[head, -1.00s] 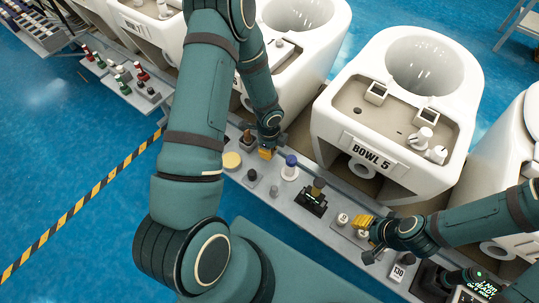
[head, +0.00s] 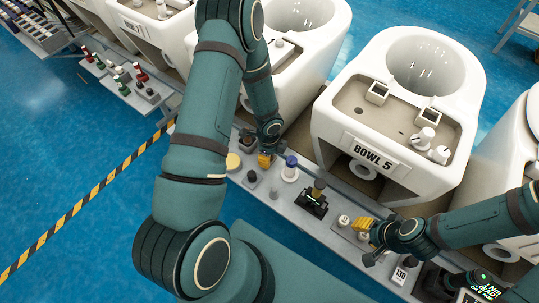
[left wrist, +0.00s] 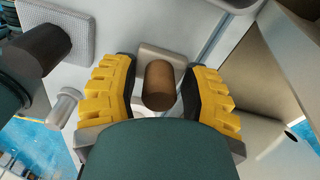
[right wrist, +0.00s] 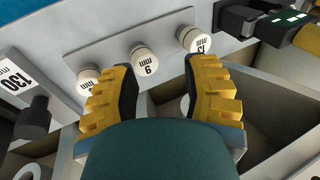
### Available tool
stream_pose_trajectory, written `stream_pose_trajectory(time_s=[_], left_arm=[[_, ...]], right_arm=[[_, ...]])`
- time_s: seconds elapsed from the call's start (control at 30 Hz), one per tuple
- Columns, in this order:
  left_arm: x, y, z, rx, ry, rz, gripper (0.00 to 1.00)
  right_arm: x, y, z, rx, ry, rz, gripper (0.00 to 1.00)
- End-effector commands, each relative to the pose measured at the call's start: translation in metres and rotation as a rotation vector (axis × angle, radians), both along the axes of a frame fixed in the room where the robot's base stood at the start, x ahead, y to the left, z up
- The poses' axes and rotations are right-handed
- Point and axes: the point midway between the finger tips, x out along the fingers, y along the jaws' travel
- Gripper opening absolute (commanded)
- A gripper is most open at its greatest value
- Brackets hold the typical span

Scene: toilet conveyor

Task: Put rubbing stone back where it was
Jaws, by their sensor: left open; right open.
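A brown cylinder (left wrist: 159,88), which looks like the rubbing stone, stands between my left fingers in the left wrist view, by a grey square holder (left wrist: 172,62). My right gripper (head: 366,227) is open and empty beside white knobs with mm labels. One knob marked 9 (right wrist: 144,61) shows ahead of its fingers in the right wrist view.
The narrow grey shelf (head: 293,213) carries a dark knob (head: 251,177), a blue-topped white bottle (head: 290,170) and a black device with a brown top (head: 313,201). The white toilet marked BOWL 5 (head: 405,115) stands close behind it.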

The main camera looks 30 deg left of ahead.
Motion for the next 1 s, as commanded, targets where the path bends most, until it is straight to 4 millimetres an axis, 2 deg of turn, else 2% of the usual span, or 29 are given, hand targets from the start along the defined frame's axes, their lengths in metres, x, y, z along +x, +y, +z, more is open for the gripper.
stream_pose_trajectory(time_s=[0.17,0.5,0.7,0.83,1.0], left_arm=[[0.001,0.001,0.012,0.0,-0.002,0.002,0.46],[0.001,0.002,0.081,-0.001,-0.003,0.003,0.46],[0.0,0.002,0.111,-0.001,-0.002,0.002,0.46],[0.0,0.002,0.121,0.0,0.0,0.001,0.46],[0.0,0.002,0.123,0.0,0.0,0.0,0.46]], right_arm=[[-0.001,0.0,0.006,0.0,0.002,0.001,0.47],[-0.005,0.001,0.027,0.003,0.012,0.002,0.47],[-0.006,0.001,0.035,0.003,0.015,0.004,0.47],[-0.007,0.001,0.037,0.004,0.018,0.004,0.47],[-0.007,0.001,0.037,0.004,0.018,0.004,0.47]])
